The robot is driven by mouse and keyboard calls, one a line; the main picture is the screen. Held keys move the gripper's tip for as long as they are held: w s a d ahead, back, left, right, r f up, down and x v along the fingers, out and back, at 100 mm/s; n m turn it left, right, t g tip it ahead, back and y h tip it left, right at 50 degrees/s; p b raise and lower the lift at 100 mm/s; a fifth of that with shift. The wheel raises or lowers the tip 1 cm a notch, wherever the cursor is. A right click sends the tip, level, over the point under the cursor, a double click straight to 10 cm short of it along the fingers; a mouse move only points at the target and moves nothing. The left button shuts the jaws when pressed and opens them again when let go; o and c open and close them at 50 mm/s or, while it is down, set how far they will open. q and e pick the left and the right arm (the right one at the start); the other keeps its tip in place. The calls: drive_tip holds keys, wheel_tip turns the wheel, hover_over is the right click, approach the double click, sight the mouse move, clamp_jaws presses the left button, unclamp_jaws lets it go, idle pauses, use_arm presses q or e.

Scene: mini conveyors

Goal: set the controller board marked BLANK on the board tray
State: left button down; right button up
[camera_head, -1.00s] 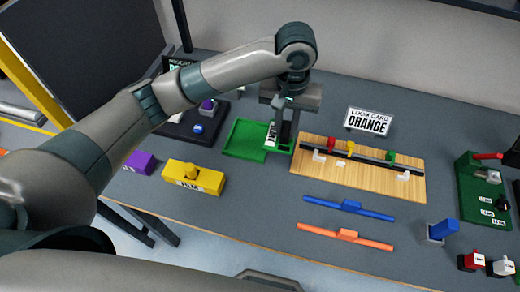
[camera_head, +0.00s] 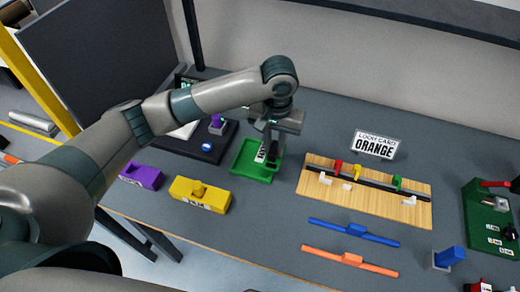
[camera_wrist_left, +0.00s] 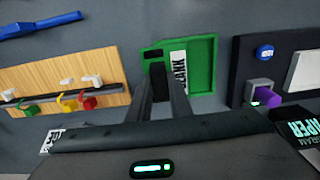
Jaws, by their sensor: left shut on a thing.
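The controller board with a white label reading BLANK (camera_wrist_left: 178,72) is green with a black block on it. It also shows in the head view (camera_head: 262,152), partly hidden by my gripper. My left gripper (camera_wrist_left: 160,85) is shut on the board's black block; it also shows in the head view (camera_head: 272,157). The green board tray (camera_head: 237,167) lies directly under the board.
A wooden board (camera_head: 345,207) with a dark rail and coloured clips lies to the right, before an ORANGE card (camera_head: 375,145). A dark panel (camera_head: 205,150) stands to the left. Yellow (camera_head: 200,195) and purple (camera_head: 142,176) blocks lie front left. Blue (camera_head: 353,231) and orange (camera_head: 350,260) bars lie front right.

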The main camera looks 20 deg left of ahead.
sight(261, 145)
use_arm(q)
drive_tip(key=a+f, duration=0.1)
drive_tip(key=w+a+f, duration=0.1)
drive_tip(key=a, duration=0.1)
drive_tip(key=w+a+p, duration=0.1)
drive_tip(key=shift+a+f, duration=0.25)
drive_tip(key=shift+f, duration=0.15)
drive_tip(key=shift+w+a+f, duration=0.1)
use_arm(e)
drive_tip(key=shift+a+r, duration=0.25)
drive_tip(key=shift+r, duration=0.35)
drive_tip(key=shift+a, duration=0.1)
use_arm(q)
drive_tip(key=shift+f, duration=0.1)
drive_tip(key=shift+f+p, duration=0.55)
drive_tip(key=shift+f, duration=1.4)
use_arm(e)
drive_tip(key=shift+d+r, duration=0.2)
drive_tip(key=shift+r, duration=0.4)
drive_tip(key=shift+d, duration=0.1)
